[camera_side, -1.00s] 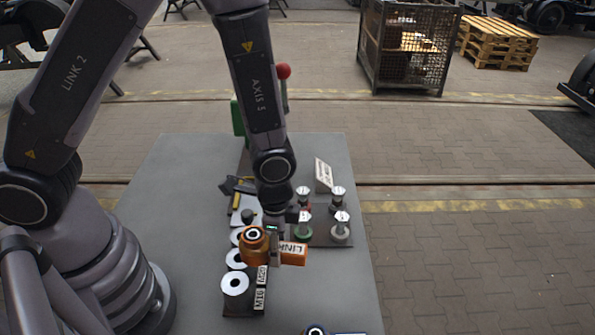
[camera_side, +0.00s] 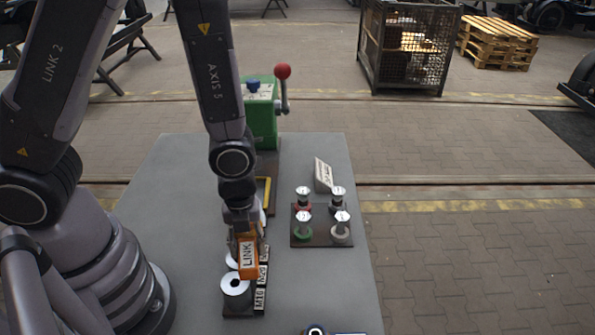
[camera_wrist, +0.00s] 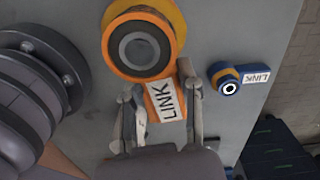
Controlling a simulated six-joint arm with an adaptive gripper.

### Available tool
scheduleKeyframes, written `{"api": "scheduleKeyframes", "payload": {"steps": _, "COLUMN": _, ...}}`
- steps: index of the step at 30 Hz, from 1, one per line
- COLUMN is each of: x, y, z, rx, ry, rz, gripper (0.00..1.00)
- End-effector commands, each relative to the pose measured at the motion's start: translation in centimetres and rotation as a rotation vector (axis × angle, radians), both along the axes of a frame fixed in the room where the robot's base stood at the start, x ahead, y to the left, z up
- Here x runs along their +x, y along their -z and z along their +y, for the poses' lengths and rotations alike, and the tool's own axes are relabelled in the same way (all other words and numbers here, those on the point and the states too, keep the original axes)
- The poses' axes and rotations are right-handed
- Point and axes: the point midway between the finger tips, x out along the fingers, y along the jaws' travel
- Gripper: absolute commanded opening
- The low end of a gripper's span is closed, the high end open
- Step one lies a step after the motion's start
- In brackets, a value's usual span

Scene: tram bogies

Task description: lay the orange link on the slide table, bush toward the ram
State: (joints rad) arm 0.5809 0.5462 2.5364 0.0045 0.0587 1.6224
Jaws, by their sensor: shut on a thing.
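The orange link (camera_side: 247,262) is in my gripper (camera_side: 246,237), held above the row of white-topped stands, its LINK label facing the side camera. In the wrist view my gripper's fingers (camera_wrist: 165,108) are on either side of the link's bar, and its round bush end (camera_wrist: 140,46) points away from the gripper. The bush is hidden in the side view. The green press (camera_side: 262,115) with a red-ball lever stands at the table's far end. A yellow-edged part (camera_side: 264,190), possibly the slide table, shows partly behind my arm; the ram cannot be made out.
A dark plate (camera_side: 322,238) with several white-topped pegs stands right of my gripper. A small sign (camera_side: 323,175) is behind it. A white-topped spool (camera_side: 235,285) and M-size labels are below the link. A blue link (camera_wrist: 226,80) lies at the near edge.

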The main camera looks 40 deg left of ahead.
Motion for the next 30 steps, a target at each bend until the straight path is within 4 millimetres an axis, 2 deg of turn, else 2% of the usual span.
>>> {"api": "scheduleKeyframes", "payload": {"steps": 5, "x": 0.1, "y": 0.0, "z": -0.1, "rx": -0.001, "ry": 0.13, "rz": -0.001, "gripper": 0.0}}
{"api": "scheduleKeyframes", "payload": {"steps": 8, "x": 1.0, "y": 0.6, "z": -0.7, "rx": 0.0, "ry": 0.151, "rz": 0.0, "gripper": 0.0}}
{"api": "scheduleKeyframes", "payload": {"steps": 18, "x": 7.8, "y": 4.2, "z": -5.2, "rx": -0.001, "ry": 0.15, "rz": -0.002, "gripper": 0.0}}
{"api": "scheduleKeyframes", "payload": {"steps": 24, "x": 10.1, "y": 7.9, "z": -6.7, "rx": 0.001, "ry": 0.149, "rz": 0.001, "gripper": 0.0}}
{"api": "scheduleKeyframes", "payload": {"steps": 30, "x": 11.2, "y": 9.3, "z": -7.4, "rx": 0.0, "ry": 0.149, "rz": 0.0, "gripper": 0.0}}
